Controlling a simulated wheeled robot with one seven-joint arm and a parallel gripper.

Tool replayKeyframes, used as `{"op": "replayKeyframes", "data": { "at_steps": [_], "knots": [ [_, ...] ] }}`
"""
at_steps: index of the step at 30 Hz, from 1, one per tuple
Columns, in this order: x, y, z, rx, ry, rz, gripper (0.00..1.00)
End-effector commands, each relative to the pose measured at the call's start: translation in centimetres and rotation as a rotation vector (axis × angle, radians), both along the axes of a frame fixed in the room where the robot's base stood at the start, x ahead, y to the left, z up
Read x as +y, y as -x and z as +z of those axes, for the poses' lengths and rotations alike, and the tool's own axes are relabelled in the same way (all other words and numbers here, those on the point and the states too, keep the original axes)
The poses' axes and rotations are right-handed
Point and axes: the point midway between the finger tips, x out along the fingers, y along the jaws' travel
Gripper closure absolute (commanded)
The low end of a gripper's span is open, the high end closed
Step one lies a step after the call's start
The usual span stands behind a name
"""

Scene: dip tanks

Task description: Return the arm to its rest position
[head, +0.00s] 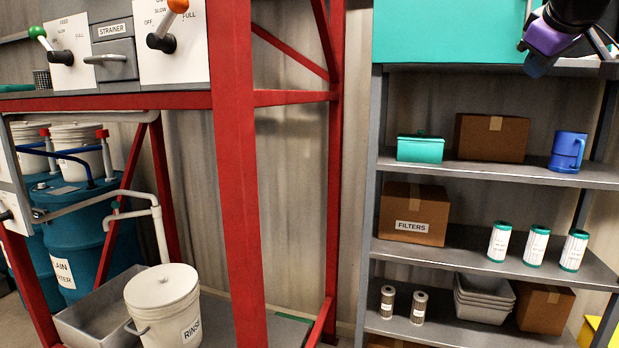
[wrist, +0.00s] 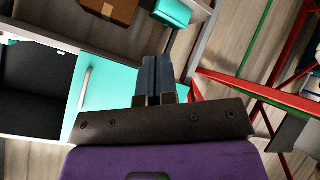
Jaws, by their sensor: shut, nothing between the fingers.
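My gripper (wrist: 155,98) shows in the wrist view, its two dark fingers together with nothing between them. In the head view, the purple and black end of my arm is at the top right, in front of the teal front at the top of the grey shelf unit (head: 370,205). It is above the upper open shelf and apart from the things on it. In the wrist view, a teal panel (wrist: 105,95) with a pale bar handle lies behind the fingers. Whether the fingers touch anything is not clear.
A red frame (head: 238,200) stands left, with levers above and a white RINSE bucket (head: 160,305) below. A dark open compartment (wrist: 35,90) shows in the wrist view.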

Motion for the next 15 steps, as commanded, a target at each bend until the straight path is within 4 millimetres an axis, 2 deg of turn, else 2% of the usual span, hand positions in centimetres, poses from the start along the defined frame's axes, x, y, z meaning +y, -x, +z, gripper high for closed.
{"op": "replayKeyframes", "data": {
  "at_steps": [1, 6, 12, 15],
  "knots": [
    [1.4, 2.3, -1.8, 0.026, -0.045, -0.008, 1.0],
    [4.9, 9.6, -8.6, 0.123, -0.206, -0.073, 1.0],
    [7.7, 18.0, -17.1, 0.247, -0.365, -0.166, 1.0],
    [8.5, 21.2, -20.5, 0.297, -0.42, -0.208, 1.0]
  ]
}}
